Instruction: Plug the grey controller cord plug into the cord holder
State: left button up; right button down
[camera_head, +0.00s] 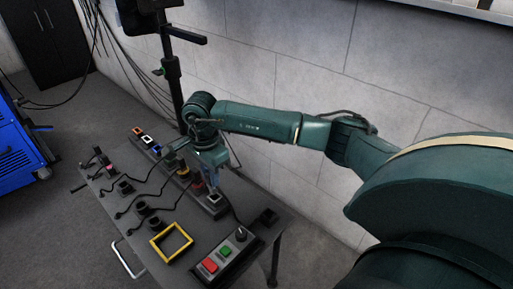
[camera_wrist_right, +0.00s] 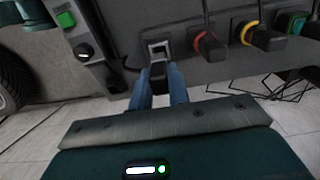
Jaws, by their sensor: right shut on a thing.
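My right gripper (camera_head: 212,183) is over the near end of the cord holder (camera_head: 217,213), a dark strip with a row of coloured sockets. In the wrist view its blue fingers (camera_wrist_right: 160,88) are shut on a small dark plug (camera_wrist_right: 158,72), which I take as the grey controller cord plug. The plug lines up with the grey-framed socket (camera_wrist_right: 160,46), right at its edge; I cannot tell whether it is in. In the head view the grey socket (camera_head: 214,200) shows just below the fingers. My left gripper is not in view.
Red-ringed (camera_wrist_right: 207,42) and yellow-ringed (camera_wrist_right: 248,35) plugs sit in the row beside the grey socket. A control box (camera_head: 227,254) with red and green buttons and a yellow square frame (camera_head: 171,243) are on the table. Several cords and dark holders lie to the left.

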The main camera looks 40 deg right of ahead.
jog(key=s+a, duration=0.1)
jog(key=a, duration=0.7)
dwell(1.0)
jog(key=shift+s+p, duration=0.15)
jog(key=shift+p, duration=0.2)
jog(key=shift+s+d+p, duration=0.3)
jog(key=shift+s+p, duration=0.25)
jog(key=shift+s, duration=1.6)
jog(key=shift+s+d+p, duration=0.35)
jog(key=shift+s+p, duration=0.15)
jog(key=shift+s, duration=1.7)
jog(key=shift+s+d+p, duration=0.3)
jog(key=shift+s+p, duration=0.25)
jog(key=shift+s, duration=1.6)
jog(key=w+d+b, duration=0.2)
jog(key=d+b, duration=0.1)
jog(key=d, duration=1.2)
jog(key=shift+d+b, duration=0.2)
jog(key=shift+b, duration=0.1)
jog(key=shift+w, duration=0.1)
